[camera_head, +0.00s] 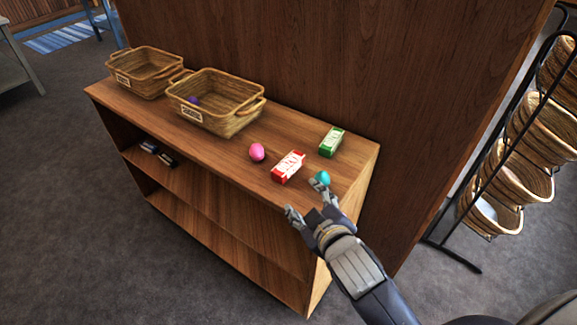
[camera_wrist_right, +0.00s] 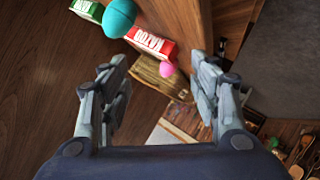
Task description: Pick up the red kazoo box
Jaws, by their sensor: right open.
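The red kazoo box (camera_head: 288,167), red with white sides, lies on the wooden shelf top near its front edge. It also shows in the right wrist view (camera_wrist_right: 150,48), beyond the fingertips, with "KAZOO" on its side. My right gripper (camera_head: 305,201) is open and empty, just in front of the box at the shelf's front edge, its fingers spread apart. The box is not between the fingers. My left gripper is in neither view.
A teal egg (camera_head: 323,177) sits right of the box, close to one right finger. A pink egg (camera_head: 257,152) is to its left, a green kazoo box (camera_head: 331,142) behind. Wicker baskets (camera_head: 240,122) (camera_head: 147,84) stand farther left. A basket rack (camera_head: 520,180) stands at right.

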